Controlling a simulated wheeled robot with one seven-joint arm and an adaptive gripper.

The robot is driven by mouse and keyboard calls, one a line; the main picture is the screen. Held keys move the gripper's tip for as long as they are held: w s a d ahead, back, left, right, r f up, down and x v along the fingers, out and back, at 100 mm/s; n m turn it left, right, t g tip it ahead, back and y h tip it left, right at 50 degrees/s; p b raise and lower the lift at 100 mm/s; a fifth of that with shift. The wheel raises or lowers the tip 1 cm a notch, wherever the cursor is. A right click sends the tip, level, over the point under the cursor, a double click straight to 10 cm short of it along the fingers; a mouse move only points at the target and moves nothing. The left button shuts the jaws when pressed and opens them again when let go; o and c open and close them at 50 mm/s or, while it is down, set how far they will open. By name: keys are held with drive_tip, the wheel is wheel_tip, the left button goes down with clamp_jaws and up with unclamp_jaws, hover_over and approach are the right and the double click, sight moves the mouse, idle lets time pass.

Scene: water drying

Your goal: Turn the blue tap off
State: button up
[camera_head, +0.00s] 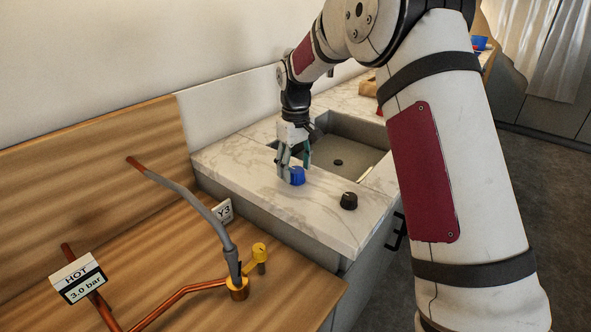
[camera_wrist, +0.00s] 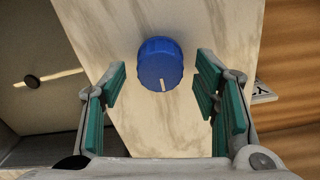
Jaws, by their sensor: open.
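The blue tap (camera_head: 297,176) is a round knob on the marble counter, left of the sink. In the wrist view the blue tap (camera_wrist: 161,64) shows a white mark on the side near my gripper. My gripper (camera_head: 292,168) is above and around the tap's place on the counter. In the wrist view my open gripper (camera_wrist: 160,85) has one teal-padded finger on each side of the knob, with gaps between. I cannot tell how far the fingertips are from the counter.
A black knob (camera_head: 349,201) stands on the marble counter (camera_head: 290,215) to the right. The sink (camera_head: 350,150) lies behind. On the wooden surface at left are a grey hose (camera_head: 190,200), a yellow valve (camera_head: 260,252), copper pipes and a HOT 3.0 bar sign (camera_head: 78,277).

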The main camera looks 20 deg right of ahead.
sight(295, 169)
wheel_tip(295, 169, up, 11)
idle(0.3)
